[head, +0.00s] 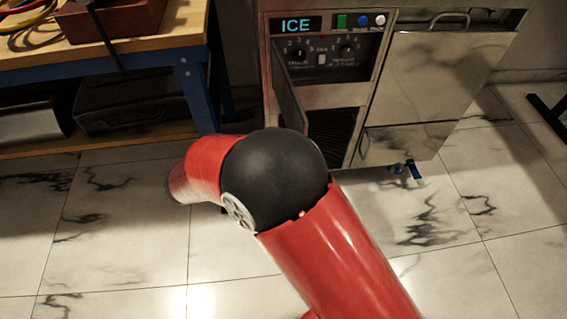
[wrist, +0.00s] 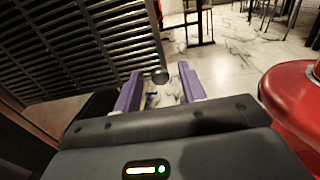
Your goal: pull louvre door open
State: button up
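A round dark knob (wrist: 160,76) shows at the door's lower right edge. My gripper (wrist: 160,69) has its two purple fingers apart, and the knob appears in line with the gap between their tips. I cannot tell whether it lies between them or just beyond. The head view hides my gripper behind my arm.
The ice machine's control panel (head: 330,45) is above the opening, with a steel cabinet door (head: 430,75) to its right. A blue-legged workbench (head: 195,90) stands close on the left. The marble-tiled floor (head: 440,230) in front is clear.

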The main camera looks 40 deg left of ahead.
jog(key=shift+s+a, duration=0.1)
jog(key=v, duration=0.7)
jog(key=shift+s+a, duration=0.2)
jog(key=shift+s, duration=0.05)
dwell(0.4)
